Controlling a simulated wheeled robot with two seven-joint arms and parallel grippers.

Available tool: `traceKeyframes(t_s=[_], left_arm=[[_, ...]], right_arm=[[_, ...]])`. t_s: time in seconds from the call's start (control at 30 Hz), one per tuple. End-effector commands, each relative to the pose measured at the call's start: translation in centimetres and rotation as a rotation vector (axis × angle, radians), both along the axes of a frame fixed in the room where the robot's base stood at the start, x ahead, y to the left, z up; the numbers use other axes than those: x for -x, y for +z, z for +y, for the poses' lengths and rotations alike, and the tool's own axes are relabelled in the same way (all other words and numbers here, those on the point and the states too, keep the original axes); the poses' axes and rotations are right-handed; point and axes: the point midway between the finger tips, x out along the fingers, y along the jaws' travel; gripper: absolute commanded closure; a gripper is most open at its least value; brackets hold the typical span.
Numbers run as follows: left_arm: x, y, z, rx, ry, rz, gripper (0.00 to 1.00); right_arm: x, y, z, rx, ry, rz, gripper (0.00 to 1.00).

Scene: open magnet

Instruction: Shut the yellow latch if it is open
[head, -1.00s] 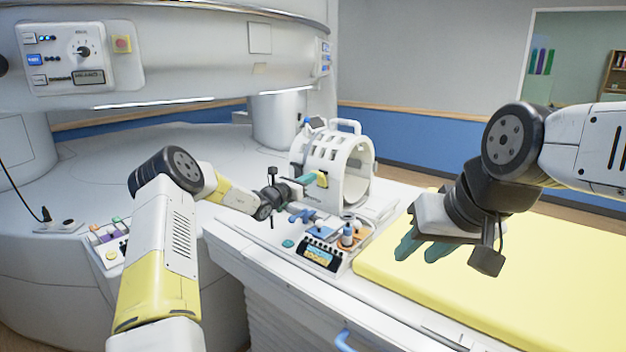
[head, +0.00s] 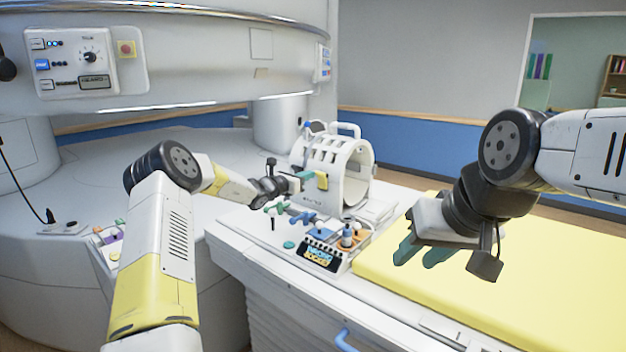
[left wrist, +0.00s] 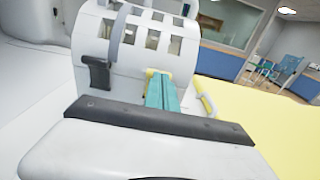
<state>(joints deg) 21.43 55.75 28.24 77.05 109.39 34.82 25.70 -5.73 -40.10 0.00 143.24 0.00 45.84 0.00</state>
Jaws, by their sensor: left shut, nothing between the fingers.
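The yellow latch (head: 322,180) is on the near side of the white cage-like coil (head: 355,178). I cannot tell for sure whether it is open or closed. My left gripper (head: 305,176) is shut and empty, its teal fingertips close to the latch's left side. In the left wrist view, my teal fingers (left wrist: 164,92) are together and point at the coil's wall, partly covering the yellow latch (left wrist: 149,74). Whether they touch it is unclear. My right gripper (head: 422,255) is open and empty above the yellow pad, its teal fingers apart.
A small device with a screen (head: 318,254), a blue-capped bottle (head: 347,236) and several small items stand in front of the coil. The yellow padded bed (head: 480,290) is clear at right. The big white scanner (head: 200,60) fills the back left.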

Motion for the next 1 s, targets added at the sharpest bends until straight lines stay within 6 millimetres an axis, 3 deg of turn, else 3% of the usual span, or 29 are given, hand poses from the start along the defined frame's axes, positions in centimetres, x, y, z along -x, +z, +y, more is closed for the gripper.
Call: traceKeyframes(t_s=[0.3, 0.6, 0.67, 0.77, 0.87, 1.0], left_arm=[[5.1, 1.5, 4.1, -0.002, 0.002, 0.0, 1.0], [7.9, 2.2, 5.9, -0.007, -0.003, -0.004, 1.0], [8.5, 2.7, 5.4, -0.032, -0.022, -0.015, 1.0], [10.6, 4.4, 3.1, -0.141, -0.099, -0.064, 1.0], [14.6, 6.7, -0.4, -0.335, -0.227, -0.15, 1.0], [22.0, 8.9, -4.3, -0.659, -0.436, -0.297, 1.0]], right_arm=[[0.0, 0.0, 0.0, 0.0, 0.0, 0.0, 0.64], [0.0, 0.0, 0.0, 0.0, 0.0, 0.0, 0.64], [0.0, 0.0, 0.0, 0.0, 0.0, 0.0, 0.64], [0.0, 0.0, 0.0, 0.0, 0.0, 0.0, 0.64], [0.0, 0.0, 0.0, 0.0, 0.0, 0.0, 0.64], [0.0, 0.0, 0.0, 0.0, 0.0, 0.0, 0.64]])
